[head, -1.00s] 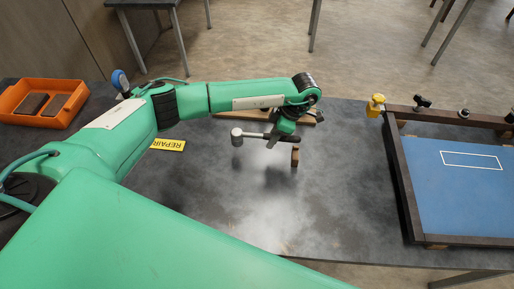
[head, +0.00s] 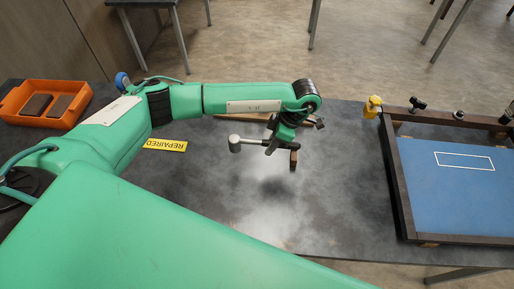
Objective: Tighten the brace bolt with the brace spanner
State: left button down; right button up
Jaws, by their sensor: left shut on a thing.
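My left gripper (head: 272,146) is above the middle of the dark table, shut on a tool that I take to be the brace spanner (head: 235,143). The tool has a grey cylindrical end pointing left and a short pale shaft running into the jaws. A small brown piece (head: 294,159) shows just right of the jaws; I cannot tell if it belongs to the tool. The fingers hide part of the tool. I cannot tell which is the brace bolt. My right gripper is out of view.
The dark-edged frame (head: 402,198) with a blue panel (head: 445,190) stands at right. An orange tray (head: 70,116) with two dark blocks is at far left. A wooden piece (head: 232,118) is partly hidden. The table's middle front is clear.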

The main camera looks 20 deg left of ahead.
pick_arm(q)
jog(key=s+d+r+p, duration=0.3)
jog(key=s+r+p, duration=0.3)
jog(key=s+r, duration=0.2)
jog(key=shift+s+r+p, duration=0.35)
jog(key=shift+s, duration=0.9)
